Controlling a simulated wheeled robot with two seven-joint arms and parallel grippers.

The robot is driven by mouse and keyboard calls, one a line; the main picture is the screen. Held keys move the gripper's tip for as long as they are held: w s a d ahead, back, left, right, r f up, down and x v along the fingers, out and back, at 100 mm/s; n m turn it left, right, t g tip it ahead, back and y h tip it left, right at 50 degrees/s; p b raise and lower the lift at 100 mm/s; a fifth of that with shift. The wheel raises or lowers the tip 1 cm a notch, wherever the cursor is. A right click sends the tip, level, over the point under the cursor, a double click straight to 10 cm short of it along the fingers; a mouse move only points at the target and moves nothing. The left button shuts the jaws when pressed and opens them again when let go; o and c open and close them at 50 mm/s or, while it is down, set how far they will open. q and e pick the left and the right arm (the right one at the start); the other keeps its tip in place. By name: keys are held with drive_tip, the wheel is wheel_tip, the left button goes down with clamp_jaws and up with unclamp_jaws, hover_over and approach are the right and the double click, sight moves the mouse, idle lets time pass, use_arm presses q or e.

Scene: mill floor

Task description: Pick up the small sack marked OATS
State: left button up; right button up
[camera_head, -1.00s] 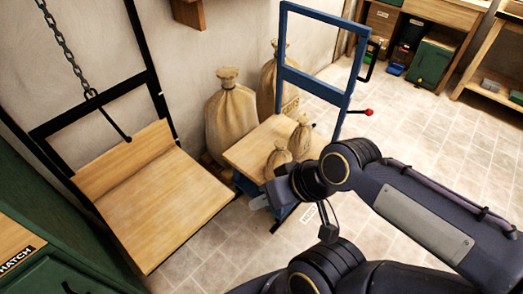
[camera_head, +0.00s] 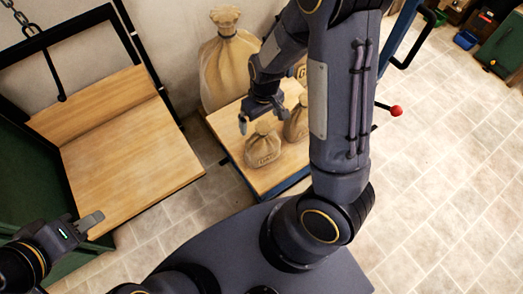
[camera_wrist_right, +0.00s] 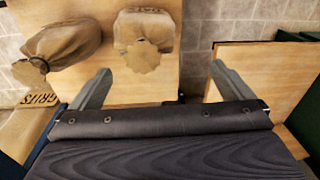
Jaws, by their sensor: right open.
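Two small tied sacks stand on the wooden-topped cart (camera_head: 221,125). The nearer small sack (camera_head: 263,147) has a dark marking on its front, too small to read. The other small sack (camera_head: 296,122) stands to its right, partly behind my right arm; I cannot tell which one is OATS. My right gripper (camera_head: 262,118) is open and empty, just above and behind the nearer sack. In the right wrist view, one small sack (camera_wrist_right: 148,30) lies ahead between the open fingers, apart from them; another (camera_wrist_right: 60,35) is to the left. My left gripper (camera_head: 88,224) is at lower left, its opening unclear.
A large sack (camera_head: 226,62) stands behind the cart. GRITS lettering (camera_wrist_right: 40,99) shows at lower left in the wrist view. A wooden hoist platform (camera_head: 125,160) is to the left. A red knob (camera_head: 396,111) sticks out right of the cart.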

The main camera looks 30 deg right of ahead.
sight(263, 127)
drive_tip(key=f, duration=0.1)
drive_tip(key=d+f, duration=0.1)
drive_tip(key=f+h, duration=0.1)
drive_tip(key=shift+w+d+f+n, duration=0.15)
drive_tip(key=shift+w+d+n, duration=0.15)
drive_tip(key=shift+w, duration=0.1)
drive_tip(key=f, duration=0.2)
drive_tip(key=f+b, duration=0.1)
drive_tip(key=f, duration=0.2)
drive_tip(key=f+b, duration=0.1)
drive_tip(key=f, duration=0.1)
drive_tip(key=shift+w+d+f, duration=0.15)
drive_tip(key=shift+w+f, duration=0.2)
drive_tip(key=shift+f, duration=0.05)
use_arm(q)
drive_tip(key=shift+w+d+f, duration=0.1)
drive_tip(key=shift+d+f, duration=0.1)
drive_tip(key=shift+f, duration=0.4)
drive_tip(key=shift+d+f, duration=0.15)
drive_tip(key=shift+f, duration=0.4)
use_arm(e)
drive_tip(key=shift+w, duration=0.1)
drive_tip(key=c, duration=1.9)
drive_tip(key=shift+r, duration=0.2)
drive_tip(key=shift+c, duration=0.2)
